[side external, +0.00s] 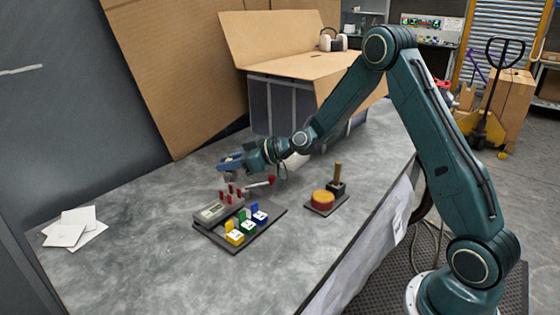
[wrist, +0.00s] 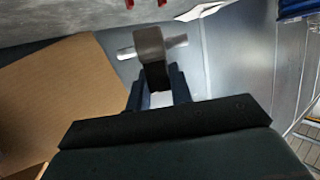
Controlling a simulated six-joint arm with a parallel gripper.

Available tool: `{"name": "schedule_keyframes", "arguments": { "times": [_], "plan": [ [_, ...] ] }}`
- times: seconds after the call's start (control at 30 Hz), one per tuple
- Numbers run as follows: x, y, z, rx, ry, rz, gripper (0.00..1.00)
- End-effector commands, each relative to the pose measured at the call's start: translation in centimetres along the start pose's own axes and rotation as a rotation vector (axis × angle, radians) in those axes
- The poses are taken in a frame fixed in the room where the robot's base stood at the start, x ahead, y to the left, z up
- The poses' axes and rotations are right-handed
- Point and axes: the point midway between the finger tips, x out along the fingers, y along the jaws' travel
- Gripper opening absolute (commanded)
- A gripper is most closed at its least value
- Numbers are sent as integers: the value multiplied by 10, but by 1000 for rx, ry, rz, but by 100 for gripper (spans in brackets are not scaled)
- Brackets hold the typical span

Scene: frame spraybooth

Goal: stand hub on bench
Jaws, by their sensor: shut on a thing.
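My gripper (side external: 232,162) is stretched out over the grey bench (side external: 135,232), above and behind the red-pegged fixture. In the wrist view the jaws (wrist: 157,85) are shut on a grey-brown blocky piece with a pale bar sticking out on both sides, apparently the hub (wrist: 150,44). The bar lies crosswise to the jaws. In the side view the hub is too small to make out clearly at the gripper's end. It looks held above the bench, but I cannot tell the exact gap.
The fixture (side external: 215,210) has red pegs and a lever. Beside it, blue, green and yellow blocks (side external: 246,222) sit on a dark tray. A round orange-topped piece (side external: 323,199) stands near a wooden-handled tool (side external: 337,178). Papers (side external: 75,228) lie left; cardboard (side external: 180,70) stands behind.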

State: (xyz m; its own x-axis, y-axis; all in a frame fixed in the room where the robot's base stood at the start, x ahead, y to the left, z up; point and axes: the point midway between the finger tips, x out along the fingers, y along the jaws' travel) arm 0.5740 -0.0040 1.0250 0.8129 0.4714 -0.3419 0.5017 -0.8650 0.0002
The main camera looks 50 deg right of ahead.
Motion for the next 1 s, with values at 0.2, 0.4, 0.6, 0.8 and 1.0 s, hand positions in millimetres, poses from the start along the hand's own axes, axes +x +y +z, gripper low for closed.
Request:
{"name": "schedule_keyframes", "arguments": {
  "times": [0.2, 0.4, 0.6, 0.8, 1.0],
  "plan": [
    [-12, -11, 11, -71, 1, -196, 0],
    [-30, -30, 25, -135, 1, -373, 0],
    [-54, -55, 41, -195, 1, -541, 0],
    [-85, -88, 57, -255, 1, -708, 0],
    [-125, -129, 69, -314, 2, -868, 0]
  ]
}}
